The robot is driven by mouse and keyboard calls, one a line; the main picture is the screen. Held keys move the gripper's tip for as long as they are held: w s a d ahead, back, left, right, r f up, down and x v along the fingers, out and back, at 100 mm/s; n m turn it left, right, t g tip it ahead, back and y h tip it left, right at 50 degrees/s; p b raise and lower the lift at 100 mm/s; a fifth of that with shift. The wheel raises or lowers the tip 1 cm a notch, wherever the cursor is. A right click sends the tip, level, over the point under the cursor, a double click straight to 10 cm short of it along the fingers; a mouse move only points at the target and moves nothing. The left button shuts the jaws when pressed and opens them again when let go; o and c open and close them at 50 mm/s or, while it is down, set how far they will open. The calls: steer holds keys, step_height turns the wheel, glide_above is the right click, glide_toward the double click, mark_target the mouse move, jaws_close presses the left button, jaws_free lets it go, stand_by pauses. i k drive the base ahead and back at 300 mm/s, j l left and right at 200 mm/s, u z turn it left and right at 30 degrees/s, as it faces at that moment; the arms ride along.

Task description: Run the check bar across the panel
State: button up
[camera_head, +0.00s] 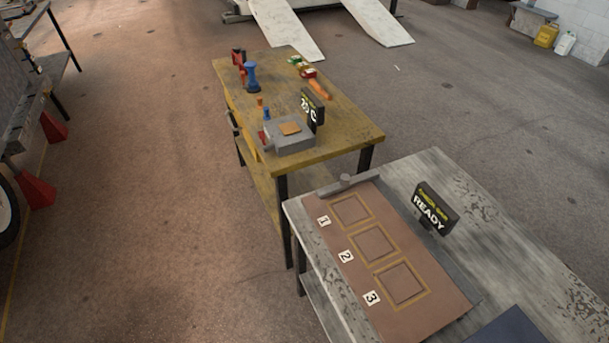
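The brown panel (388,238) lies flat on the grey bench (465,195) at the lower right. It has three square outlines in a row, labelled 1, 2 and 3, with 1 at the far end. A grey bar with a round knob (346,181), which looks like the check bar, lies across the panel's far end, beyond square 1. A dark display (436,207) reading READY stands on the panel's right side; its smaller top line is hard to read. My gripper is not in view.
A grey rail (447,262) runs along the panel's right side. A dark blue flat thing (510,328) lies at the bottom right. The yellow table (345,130) behind holds a grey device (290,135), a display (312,108) and tools. Open floor (150,230) lies left.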

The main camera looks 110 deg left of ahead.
mark_target(346, 181)
steer(key=u, duration=3.35)
steer(key=i+j, duration=0.1)
steer(key=i, duration=0.75)
